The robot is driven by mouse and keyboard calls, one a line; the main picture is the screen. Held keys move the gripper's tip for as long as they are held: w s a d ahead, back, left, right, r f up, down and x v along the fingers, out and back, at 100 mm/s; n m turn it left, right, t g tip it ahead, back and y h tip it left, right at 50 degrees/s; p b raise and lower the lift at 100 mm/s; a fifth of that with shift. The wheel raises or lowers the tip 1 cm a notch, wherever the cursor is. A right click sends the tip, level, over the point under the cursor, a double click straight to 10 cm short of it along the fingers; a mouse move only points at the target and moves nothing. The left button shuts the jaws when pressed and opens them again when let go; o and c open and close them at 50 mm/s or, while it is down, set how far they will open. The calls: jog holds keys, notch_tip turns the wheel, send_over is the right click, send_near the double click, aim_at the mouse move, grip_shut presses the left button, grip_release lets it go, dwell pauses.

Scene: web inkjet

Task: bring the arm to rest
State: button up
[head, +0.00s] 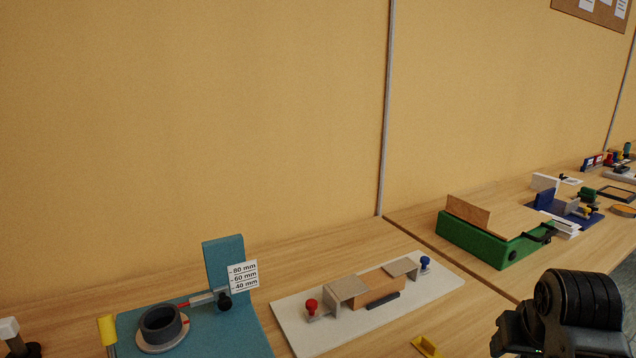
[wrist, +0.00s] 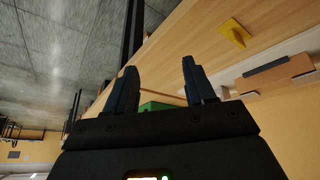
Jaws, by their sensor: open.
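My gripper (wrist: 160,88) shows in the wrist view with its two dark fingers apart and nothing between them. It is beside the wooden workbench (wrist: 168,60), near its edge, with the floor to the left in that view. In the head view, part of my black arm shows at the lower right, in front of the bench; the fingers do not show there.
A white board (head: 300,325) with red and blue knobs, a yellow piece (head: 426,346) and a teal fixture (head: 222,262) are on the bench. The yellow wall (head: 200,120) is behind. Grey floor (wrist: 60,50) is clear beside the bench.

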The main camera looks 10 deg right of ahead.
jog(key=s+a+f+n+t, duration=0.25)
jog(key=s+f, duration=0.25)
jog(key=s, duration=0.4)
jog(key=s+a+f+n+t, duration=0.2)
jog(key=s+a+f+t, duration=0.15)
jog(key=s, duration=0.55)
jog(key=s+a+r+t+y, duration=0.1)
jog(key=s+a+r+t, duration=0.1)
jog(key=s+a+r, duration=0.3)
jog(key=s+a+r+t+y, duration=0.1)
jog(key=s+a+r, duration=0.4)
jog(key=s, duration=0.8)
jog(key=shift+s+a+r+t+y, duration=0.35)
jog(key=shift+r+t, duration=0.25)
jog(key=shift+r, duration=0.35)
